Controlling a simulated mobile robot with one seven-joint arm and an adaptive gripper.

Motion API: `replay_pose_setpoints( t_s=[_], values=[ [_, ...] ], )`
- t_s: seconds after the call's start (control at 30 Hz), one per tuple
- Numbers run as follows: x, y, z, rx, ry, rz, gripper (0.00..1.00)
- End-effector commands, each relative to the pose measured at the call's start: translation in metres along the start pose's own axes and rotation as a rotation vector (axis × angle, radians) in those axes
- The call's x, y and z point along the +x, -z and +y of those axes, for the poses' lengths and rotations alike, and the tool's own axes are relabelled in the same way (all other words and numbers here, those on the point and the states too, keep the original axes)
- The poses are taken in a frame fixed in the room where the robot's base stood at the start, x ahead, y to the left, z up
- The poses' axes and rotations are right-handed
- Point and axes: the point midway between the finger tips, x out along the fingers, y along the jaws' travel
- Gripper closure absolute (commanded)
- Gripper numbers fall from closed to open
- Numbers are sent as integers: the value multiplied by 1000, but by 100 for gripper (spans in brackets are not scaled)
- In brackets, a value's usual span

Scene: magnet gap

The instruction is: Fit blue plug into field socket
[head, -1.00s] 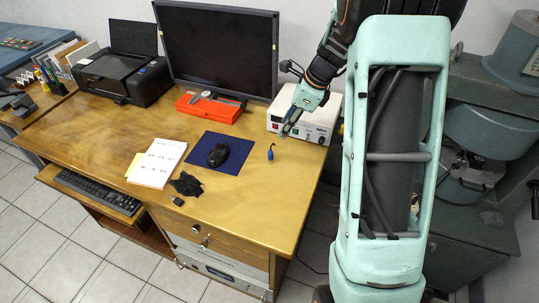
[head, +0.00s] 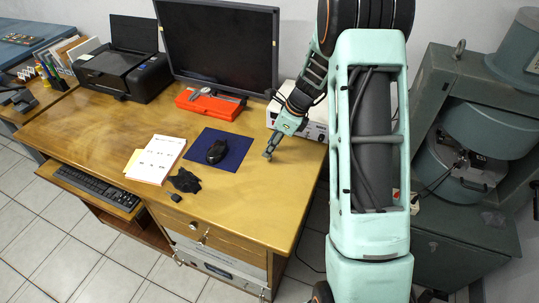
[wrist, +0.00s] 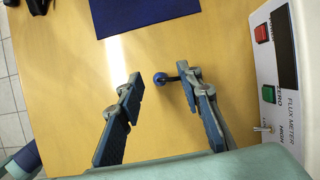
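In the head view my gripper (head: 268,154) is low over the desk and hides the plug. I cannot make out the field socket in either view.
The white flux meter (head: 314,130) stands right behind my gripper; its switch panel (wrist: 278,80) shows at right in the wrist view. A blue mat (head: 232,143) with a mouse lies left. The big magnet (head: 465,150) stands right of the desk.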

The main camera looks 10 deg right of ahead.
Motion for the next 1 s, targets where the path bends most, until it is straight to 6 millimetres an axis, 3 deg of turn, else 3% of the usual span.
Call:
replay_pose_setpoints(
  t_s=[0.1, 0.37, 0.7, 1.0],
  values=[
    [14, 0, 1, 0, -2, 1, 67],
    [17, 0, 0, -1, 0, 0, 67],
    [17, 0, 1, -1, 0, 0, 100],
    [16, -1, 0, -1, 0, 0, 100]
  ],
)
